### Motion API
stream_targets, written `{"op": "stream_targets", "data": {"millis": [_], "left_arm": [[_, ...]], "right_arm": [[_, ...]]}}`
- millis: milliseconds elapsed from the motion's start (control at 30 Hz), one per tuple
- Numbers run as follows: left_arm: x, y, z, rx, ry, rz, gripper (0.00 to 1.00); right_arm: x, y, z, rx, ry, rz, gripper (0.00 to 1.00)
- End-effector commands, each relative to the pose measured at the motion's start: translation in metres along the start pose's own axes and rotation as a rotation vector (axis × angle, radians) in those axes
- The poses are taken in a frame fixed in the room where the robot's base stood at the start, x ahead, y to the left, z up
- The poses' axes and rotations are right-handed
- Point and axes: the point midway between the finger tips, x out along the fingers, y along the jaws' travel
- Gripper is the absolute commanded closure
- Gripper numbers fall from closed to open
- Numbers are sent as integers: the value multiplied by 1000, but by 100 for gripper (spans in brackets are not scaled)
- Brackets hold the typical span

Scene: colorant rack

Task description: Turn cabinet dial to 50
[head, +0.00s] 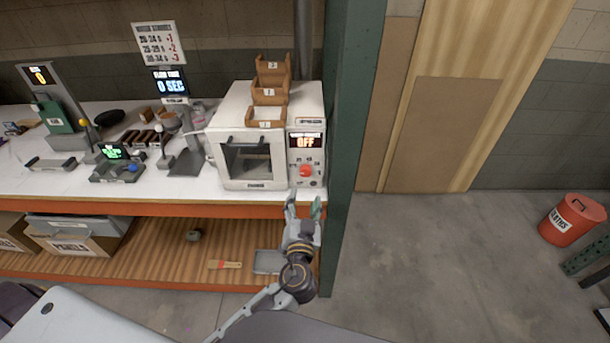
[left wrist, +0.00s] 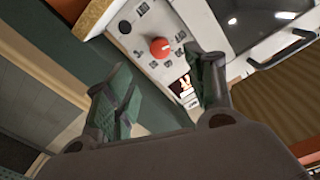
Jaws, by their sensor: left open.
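The white cabinet (head: 213,128) stands at the right end of the workbench, with a dark window door and a control panel on its right side. Its red dial (head: 306,170) sits on that panel under a display reading OFF. In the left wrist view the red dial (left wrist: 160,47) shows beyond the fingertips, with marks around it. My left gripper (head: 304,204) is open and empty, just below and in front of the panel. In the left wrist view its two green-grey fingers (left wrist: 168,82) are spread apart, not touching the dial. My right gripper is not in view.
A green post (head: 352,130) rises close to the cabinet's right side. Small brown bins (head: 270,95) are stacked on top of the cabinet. The bench (head: 150,190) left of it holds several devices. A lower shelf (head: 160,240) lies below. Open floor is to the right.

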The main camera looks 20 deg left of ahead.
Motion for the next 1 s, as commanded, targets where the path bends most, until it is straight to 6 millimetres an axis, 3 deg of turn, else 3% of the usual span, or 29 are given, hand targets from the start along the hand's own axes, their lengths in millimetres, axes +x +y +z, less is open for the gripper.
{"op": "stream_targets", "data": {"millis": [1000], "left_arm": [[99, -1, -1, 1, 1, -1, 45]], "right_arm": [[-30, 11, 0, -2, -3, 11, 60]]}}
